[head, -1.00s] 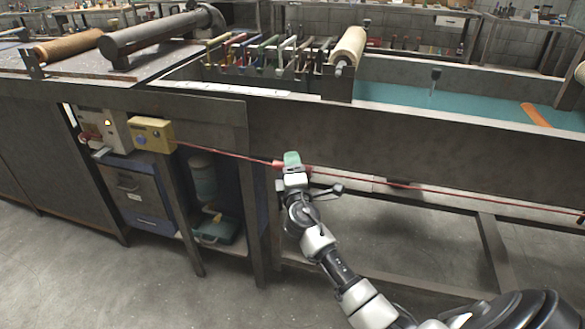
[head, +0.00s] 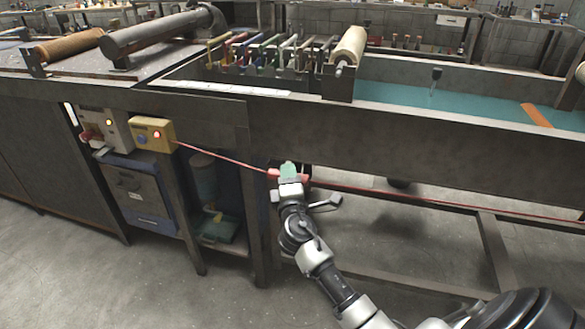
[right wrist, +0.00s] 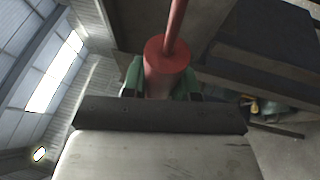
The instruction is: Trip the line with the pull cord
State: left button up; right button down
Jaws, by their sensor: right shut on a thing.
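The red pull cord (head: 228,160) runs from the yellow switch box (head: 152,133) along the front of the line to the right edge. My right gripper (head: 288,172) is shut on the cord's thicker red grip (head: 273,173), below the bench's front panel. In the right wrist view the red grip (right wrist: 165,70) sits between the green-tipped fingers. A red lamp (head: 156,134) glows on the yellow box. My left gripper is out of view.
The long grey bench panel (head: 390,145) stands just above and behind my gripper. Bench legs (head: 255,225) and a low frame rail (head: 400,290) are nearby. A drawer cabinet (head: 140,190) stands under the yellow box. The floor in front is clear.

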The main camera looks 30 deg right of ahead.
jog(key=shift+s+a, duration=0.4)
jog(key=shift+a, duration=0.05)
jog(key=shift+f, duration=0.1)
jog(key=c, duration=0.8)
grip_release()
jog(key=shift+c, duration=0.2)
pick_arm(q)
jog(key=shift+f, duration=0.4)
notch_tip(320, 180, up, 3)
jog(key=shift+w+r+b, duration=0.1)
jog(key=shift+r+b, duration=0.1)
jog(key=shift+b, duration=0.3)
pick_arm(e)
jog(key=v, duration=1)
jog(key=shift+s, duration=0.35)
jog(key=shift+a, duration=0.15)
